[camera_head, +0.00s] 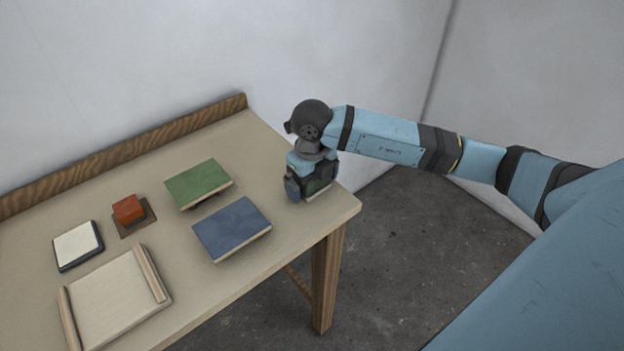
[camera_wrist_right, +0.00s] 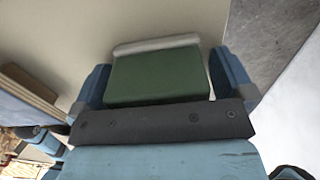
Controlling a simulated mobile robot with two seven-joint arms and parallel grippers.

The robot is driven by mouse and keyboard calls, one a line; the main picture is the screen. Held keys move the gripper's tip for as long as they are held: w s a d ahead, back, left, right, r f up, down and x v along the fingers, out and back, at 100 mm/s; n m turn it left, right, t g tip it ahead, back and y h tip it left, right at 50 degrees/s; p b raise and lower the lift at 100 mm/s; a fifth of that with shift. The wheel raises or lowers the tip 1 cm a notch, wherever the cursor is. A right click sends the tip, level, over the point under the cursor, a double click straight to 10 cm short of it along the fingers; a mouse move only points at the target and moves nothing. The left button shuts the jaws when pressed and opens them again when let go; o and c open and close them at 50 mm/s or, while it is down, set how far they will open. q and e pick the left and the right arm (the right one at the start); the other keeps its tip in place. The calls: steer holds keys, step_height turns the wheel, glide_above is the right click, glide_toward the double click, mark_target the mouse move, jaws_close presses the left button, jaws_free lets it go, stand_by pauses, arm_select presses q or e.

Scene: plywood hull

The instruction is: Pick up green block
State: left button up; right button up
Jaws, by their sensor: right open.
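A green block (camera_wrist_right: 158,76) with a pale far edge sits between the two fingers of my right gripper in the right wrist view. In the head view, a dark green part of it (camera_head: 319,182) shows at the gripper, near the table's right end. My right gripper (camera_head: 309,190) points down there, and its fingers also show in the wrist view (camera_wrist_right: 162,80). It is open, with one finger on each side of the block. I cannot tell whether the fingers touch it. My left gripper is not in view.
On the table (camera_head: 265,148) lie a flat green board (camera_head: 198,184), a blue board (camera_head: 231,229), a red block (camera_head: 128,209) on a brown base, a pale dark-edged tile (camera_head: 77,245) and a beige tray (camera_head: 118,300). A wooden ledge (camera_head: 120,155) runs along the back.

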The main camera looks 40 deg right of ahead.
steer(key=shift+c, duration=0.5)
steer(key=c, duration=0.8)
steer(key=shift+o, duration=0.2)
steer(key=shift+r, duration=0.15)
step_height(320, 180, up, 20)
steer(key=p, duration=0.1)
steer(key=shift+p, duration=0.35)
